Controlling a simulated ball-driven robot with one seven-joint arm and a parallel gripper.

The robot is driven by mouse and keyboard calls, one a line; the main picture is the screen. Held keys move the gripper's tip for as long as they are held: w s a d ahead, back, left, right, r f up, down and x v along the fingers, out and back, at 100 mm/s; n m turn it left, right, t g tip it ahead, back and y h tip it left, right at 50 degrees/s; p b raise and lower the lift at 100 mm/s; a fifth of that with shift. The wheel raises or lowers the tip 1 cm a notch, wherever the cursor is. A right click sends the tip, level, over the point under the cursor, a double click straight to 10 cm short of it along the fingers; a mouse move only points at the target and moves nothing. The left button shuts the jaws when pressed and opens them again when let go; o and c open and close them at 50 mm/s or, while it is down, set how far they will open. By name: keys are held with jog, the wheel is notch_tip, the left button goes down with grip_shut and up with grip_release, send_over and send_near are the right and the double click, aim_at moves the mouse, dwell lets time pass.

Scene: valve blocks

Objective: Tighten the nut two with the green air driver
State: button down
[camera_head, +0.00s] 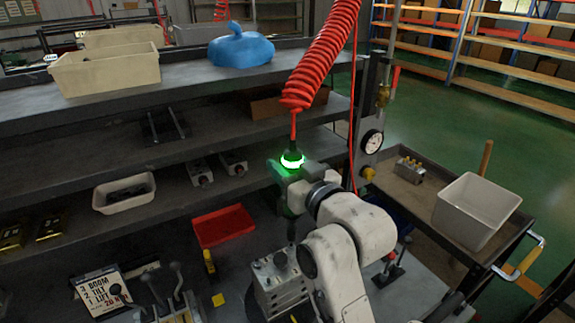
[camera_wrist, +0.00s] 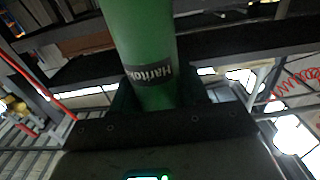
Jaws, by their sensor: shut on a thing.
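The green air driver (camera_head: 281,172) hangs upright from a red coiled hose, with a glowing green ring at its top. In the wrist view its green barrel (camera_wrist: 137,35) with a dark label runs between my gripper's jaws. My gripper (camera_head: 295,190) is shut on the driver, and my arm partly hides it. A grey valve block (camera_head: 277,287) stands on the bench below. The driver's dark lower shaft points down at the block's top; I cannot tell whether it touches. Round fittings show on the block, but nut two cannot be told apart.
The red coiled hose (camera_head: 325,55) rises above the driver. A red tray (camera_head: 223,226) lies left of it. A lever panel (camera_head: 172,300) stands at front left. A gauge (camera_head: 371,141) is on the post at right, beside a cart with a white bin (camera_head: 474,209).

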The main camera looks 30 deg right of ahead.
jog(key=shift+f+b, duration=1.05)
jog(key=shift+f, duration=1)
dwell(4.3)
jog(key=shift+r, duration=0.15)
